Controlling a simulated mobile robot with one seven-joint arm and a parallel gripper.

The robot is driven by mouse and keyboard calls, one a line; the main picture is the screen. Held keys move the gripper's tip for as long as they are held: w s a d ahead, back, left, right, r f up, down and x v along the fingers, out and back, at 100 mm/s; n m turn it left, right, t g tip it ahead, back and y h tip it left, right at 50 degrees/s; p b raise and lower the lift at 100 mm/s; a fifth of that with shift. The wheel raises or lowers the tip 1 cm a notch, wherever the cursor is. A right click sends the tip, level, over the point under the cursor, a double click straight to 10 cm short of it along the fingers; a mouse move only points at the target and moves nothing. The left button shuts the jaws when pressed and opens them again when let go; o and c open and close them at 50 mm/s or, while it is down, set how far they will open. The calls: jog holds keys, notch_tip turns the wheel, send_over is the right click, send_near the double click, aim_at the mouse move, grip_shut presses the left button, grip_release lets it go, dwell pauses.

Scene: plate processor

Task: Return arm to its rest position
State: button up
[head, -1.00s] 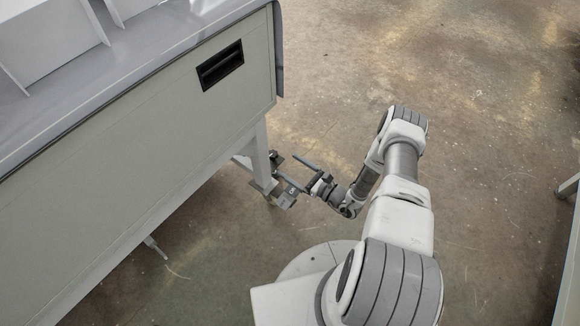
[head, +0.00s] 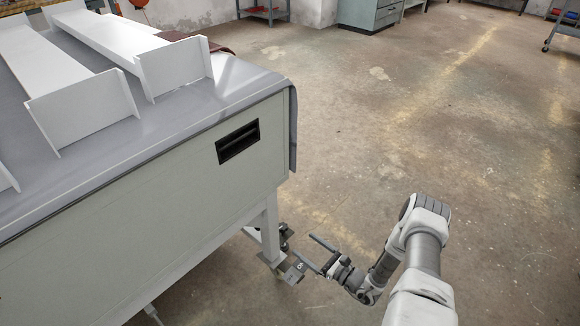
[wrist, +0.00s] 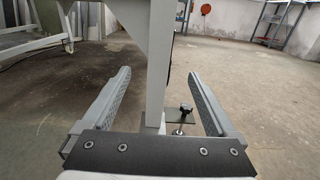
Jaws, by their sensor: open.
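My gripper (head: 316,255) is low beside the near corner leg of the workbench (head: 170,190) in the head view. In the wrist view my gripper (wrist: 160,95) has its two fingers spread wide with nothing held between them. The bench leg (wrist: 156,70) stands upright beyond and between the fingers; whether they touch it cannot be told. My arm is bent and reaches down from the lower right of the head view.
White channel-shaped racks (head: 80,105) lie on the bench's grey top. A black recessed handle (head: 238,142) is on its side panel. A green-grey cabinet (head: 370,14) and a shelf (head: 263,10) stand at the back. The concrete floor (head: 400,130) to the right is clear.

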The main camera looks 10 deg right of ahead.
jog(key=s+a+r+n+g, duration=0.1)
jog(key=a+r+n+g, duration=0.25)
jog(key=r+n, duration=0.45)
jog(key=s+a+r+n+g+y, duration=0.1)
jog(key=a+r+n+g, duration=0.3)
jog(key=r, duration=0.8)
jog(key=s+r+n+g, duration=0.1)
jog(key=r+n+g, duration=0.45)
jog(key=r, duration=0.45)
jog(key=s+d+r+n+t+h, duration=0.25)
jog(key=s+r+n+h, duration=0.3)
jog(key=s+r, duration=0.45)
jog(key=s+d+r+n+t+h, duration=0.2)
jog(key=s+d+r+n+h, duration=0.25)
jog(key=s+r+h, duration=0.45)
notch_tip(320, 180, up, 29)
jog(key=s+y+p, duration=0.1)
jog(key=y+p, duration=0.1)
jog(key=p, duration=2.6)
jog(key=shift+s+a, duration=0.2)
jog(key=shift+s, duration=0.15)
